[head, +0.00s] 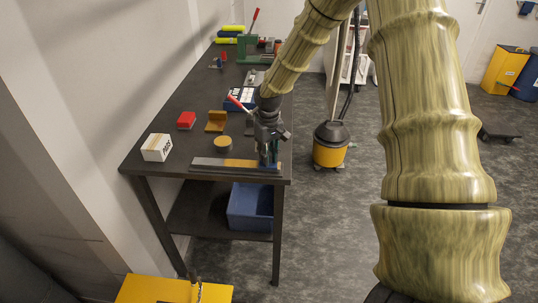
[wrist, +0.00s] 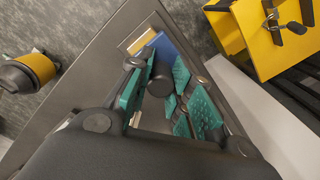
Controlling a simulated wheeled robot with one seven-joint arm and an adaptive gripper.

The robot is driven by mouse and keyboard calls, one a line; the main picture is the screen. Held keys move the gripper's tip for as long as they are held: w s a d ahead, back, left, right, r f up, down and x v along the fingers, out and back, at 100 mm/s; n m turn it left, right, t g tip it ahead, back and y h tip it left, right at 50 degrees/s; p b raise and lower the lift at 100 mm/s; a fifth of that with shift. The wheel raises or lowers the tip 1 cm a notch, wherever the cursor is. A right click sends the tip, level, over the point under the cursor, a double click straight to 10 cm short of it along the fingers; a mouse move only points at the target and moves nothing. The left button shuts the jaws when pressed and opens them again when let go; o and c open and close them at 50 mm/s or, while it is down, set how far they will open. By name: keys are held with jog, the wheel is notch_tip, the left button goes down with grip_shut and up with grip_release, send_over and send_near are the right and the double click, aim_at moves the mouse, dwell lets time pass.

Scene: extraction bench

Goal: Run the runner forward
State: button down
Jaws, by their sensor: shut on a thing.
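A long, low grey rail (head: 205,163) with a tan strip (head: 238,163) lies along the front edge of the dark bench. My gripper (head: 268,156) points down over the rail's right end. In the wrist view its teal pads (wrist: 168,100) stand around a dark round knob (wrist: 168,106), and it is shut on that knob. A blue block (wrist: 166,48) lies beside the tan strip (wrist: 142,40) there; it appears to be part of the runner. The fingers hide most of the runner and its contact with the rail.
On the bench (head: 195,142) stand a white box (head: 157,147), a red block (head: 186,120), a tan bracket (head: 216,122) and a tan disc (head: 222,144). A blue-and-white box (head: 238,99) is behind. A yellow-and-black vacuum (head: 329,148) stands on the floor to the right.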

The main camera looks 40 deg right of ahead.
aim_at(271, 152)
jog(key=c, duration=1.4)
grip_release()
jog(key=shift+d, duration=0.25)
jog(key=shift+c, duration=0.2)
jog(key=shift+o, duration=0.9)
jog(key=shift+s+d, duration=0.1)
jog(key=shift+s, duration=0.1)
jog(key=shift+w, duration=0.1)
jog(key=shift+a+r, duration=0.1)
jog(key=shift+a, duration=0.1)
notch_tip(271, 152, up, 12)
jog(key=shift+d, duration=0.15)
